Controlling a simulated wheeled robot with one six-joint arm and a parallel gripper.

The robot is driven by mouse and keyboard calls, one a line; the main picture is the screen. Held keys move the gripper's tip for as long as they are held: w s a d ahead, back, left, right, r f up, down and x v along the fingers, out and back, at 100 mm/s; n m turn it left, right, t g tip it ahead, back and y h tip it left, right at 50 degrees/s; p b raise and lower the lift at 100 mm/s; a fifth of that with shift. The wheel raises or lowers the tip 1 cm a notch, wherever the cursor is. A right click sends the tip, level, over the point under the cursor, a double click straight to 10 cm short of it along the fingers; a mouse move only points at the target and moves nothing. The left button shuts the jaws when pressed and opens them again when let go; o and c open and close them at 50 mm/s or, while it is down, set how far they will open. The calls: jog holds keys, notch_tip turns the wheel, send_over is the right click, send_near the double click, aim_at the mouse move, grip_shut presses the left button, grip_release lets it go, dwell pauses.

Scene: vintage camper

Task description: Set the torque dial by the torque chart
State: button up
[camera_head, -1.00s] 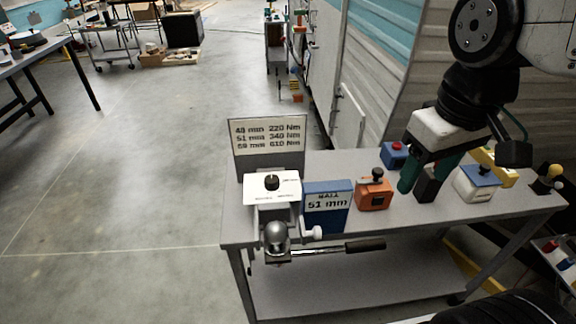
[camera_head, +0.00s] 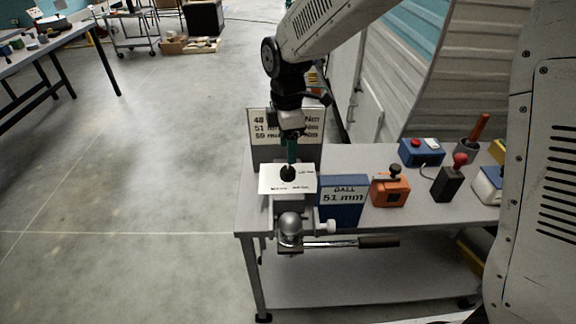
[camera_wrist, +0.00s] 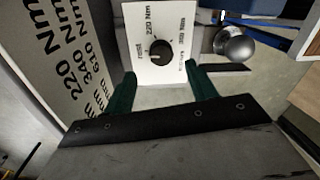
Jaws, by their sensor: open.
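The torque dial is a black round knob (camera_head: 288,174) on a white plate (camera_head: 267,181) with printed labels. In the wrist view the knob (camera_wrist: 160,49) shows a light mark, and one label beside it reads 220 Nm. The torque chart (camera_head: 258,153) stands behind the dial, partly hidden by my arm; it lists mm sizes against Nm values. A blue sign (camera_head: 342,206) reads BALL 51 mm. My gripper (camera_head: 291,158) points down just above the knob. In the wrist view its green fingers (camera_wrist: 163,82) are apart, with nothing between them.
A ball hitch (camera_head: 290,226) and a black-handled wrench (camera_head: 378,242) are at the bench's front edge. To the right stand an orange box (camera_head: 390,189), a dark block with a red knob (camera_head: 447,181) and a blue box (camera_head: 421,152).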

aim_at(289, 169)
jog(key=f, duration=0.6)
jog(key=shift+s+f, duration=0.2)
jog(key=shift+f, duration=0.15)
jog(key=shift+d, duration=0.1)
jog(key=c, duration=1)
